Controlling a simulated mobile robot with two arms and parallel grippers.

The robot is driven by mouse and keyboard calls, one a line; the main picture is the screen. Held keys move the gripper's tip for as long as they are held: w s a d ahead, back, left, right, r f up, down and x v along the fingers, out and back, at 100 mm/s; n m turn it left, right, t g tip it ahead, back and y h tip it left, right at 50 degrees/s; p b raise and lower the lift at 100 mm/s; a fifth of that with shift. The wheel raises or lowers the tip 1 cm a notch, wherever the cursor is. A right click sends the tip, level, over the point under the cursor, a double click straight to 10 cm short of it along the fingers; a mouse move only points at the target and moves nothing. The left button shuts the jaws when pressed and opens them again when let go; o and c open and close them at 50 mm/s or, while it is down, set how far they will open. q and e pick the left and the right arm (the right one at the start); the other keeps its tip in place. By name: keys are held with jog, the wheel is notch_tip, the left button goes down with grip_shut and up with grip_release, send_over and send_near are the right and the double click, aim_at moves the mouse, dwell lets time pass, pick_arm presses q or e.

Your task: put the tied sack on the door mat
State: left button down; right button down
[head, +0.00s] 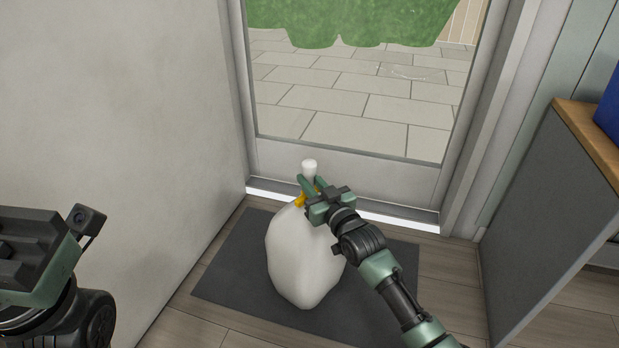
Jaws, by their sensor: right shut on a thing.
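The tied sack (299,258) is white and plump, with a narrow neck, an orange tie and a pale knob on top. It is upright in front of the glazed door, over the dark grey door mat (225,265). I cannot tell whether its base touches the mat. My right gripper (309,189) is shut on the sack's neck by the orange tie, and my right forearm covers part of the sack's right side. My left arm shows at the lower left edge, but its fingertips are not in view.
The glazed door (350,165) stands behind the mat. A plain wall (120,110) bounds the left side. A cabinet with a wooden top (585,120) stands at the right, with a blue thing (609,110) on it. Bare wooden floor (450,290) lies between mat and cabinet.

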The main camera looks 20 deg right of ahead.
jog(key=shift+r, duration=0.45)
jog(key=c, duration=1.3)
grip_release()
jog(key=shift+f, duration=0.35)
jog(key=shift+s, duration=0.1)
